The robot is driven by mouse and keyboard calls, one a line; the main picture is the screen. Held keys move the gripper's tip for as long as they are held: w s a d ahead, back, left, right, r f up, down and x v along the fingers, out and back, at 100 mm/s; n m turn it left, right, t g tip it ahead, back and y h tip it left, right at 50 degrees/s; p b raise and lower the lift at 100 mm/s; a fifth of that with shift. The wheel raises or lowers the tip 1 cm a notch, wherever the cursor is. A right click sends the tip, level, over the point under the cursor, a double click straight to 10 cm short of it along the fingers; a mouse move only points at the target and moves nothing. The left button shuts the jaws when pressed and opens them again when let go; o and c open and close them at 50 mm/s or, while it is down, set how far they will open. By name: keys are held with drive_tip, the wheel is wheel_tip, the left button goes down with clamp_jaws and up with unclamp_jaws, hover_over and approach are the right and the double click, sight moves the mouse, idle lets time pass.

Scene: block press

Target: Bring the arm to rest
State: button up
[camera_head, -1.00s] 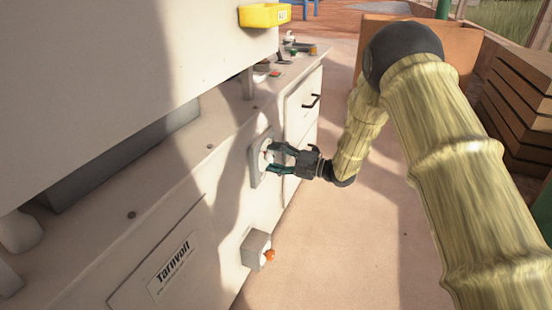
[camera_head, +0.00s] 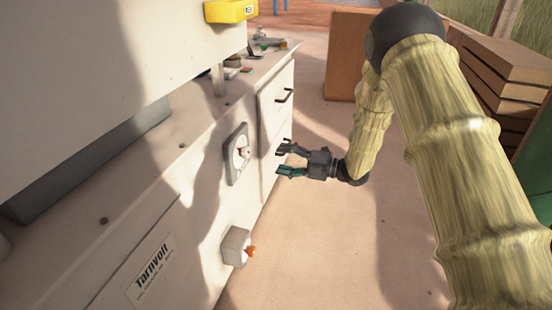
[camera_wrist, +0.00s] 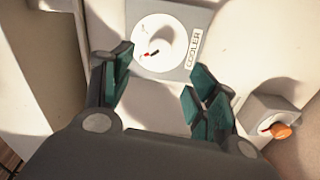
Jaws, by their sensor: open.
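My gripper (camera_head: 287,160) is open and empty in the head view, its fingers pointing left toward the machine's front panel. The white round dial (camera_head: 241,154) on a grey plate sits on that panel, to the left of the fingertips and apart from them. In the wrist view my gripper (camera_wrist: 160,90) has its teal fingers spread, with nothing between them. The dial (camera_wrist: 158,42) shows beyond the fingers with a red mark and a "COOLER" label (camera_wrist: 194,48). My arm, in a yellowish ribbed cover, reaches in from the right of the head view.
A grey box with an orange knob (camera_head: 251,252) juts from the panel below the dial; the knob (camera_wrist: 281,131) also shows in the wrist view. A drawer with a black handle (camera_head: 285,96) is farther along. Stacked wooden boards (camera_head: 500,75) stand at right. The floor right of the machine is clear.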

drive_tip(key=shift+d, duration=0.15)
drive_tip(key=s+d+f+m+t+h+p, duration=0.1)
drive_tip(key=s+d+f+m+h, duration=0.15)
drive_tip(key=s+f+m, duration=0.5)
drive_tip(key=s+d+f+m+h, duration=0.1)
drive_tip(key=s+f+m+h, duration=0.25)
drive_tip(key=f, duration=0.65)
drive_tip(key=s+d+f+m+t+h+p, duration=0.1)
drive_tip(key=s+d+f+m+h, duration=0.1)
drive_tip(key=s+f+m+h, duration=0.4)
drive_tip(key=s+d+f+m+g+h, duration=0.1)
drive_tip(key=s+d+f+m+g, duration=0.2)
drive_tip(key=s, duration=0.8)
drive_tip(key=s+d+f+m+g+h, duration=0.15)
drive_tip(key=s+f+m, duration=0.35)
drive_tip(key=s, duration=0.6)
drive_tip(key=s+d+f+m+g+h, duration=0.1)
drive_tip(key=s+f+m+g+h, duration=0.2)
drive_tip(key=s, duration=0.7)
drive_tip(key=s+r+m+p, duration=0.1)
drive_tip(key=s+r+p, duration=0.1)
drive_tip(key=r+p, duration=1.7)
drive_tip(key=s+r+m+g+p, duration=0.1)
drive_tip(key=s+r+p, duration=0.1)
drive_tip(key=r+p, duration=1.7)
drive_tip(key=shift+d+y+p, duration=0.35)
drive_tip(key=shift+d+y, duration=0.05)
drive_tip(key=shift+y, duration=0.05)
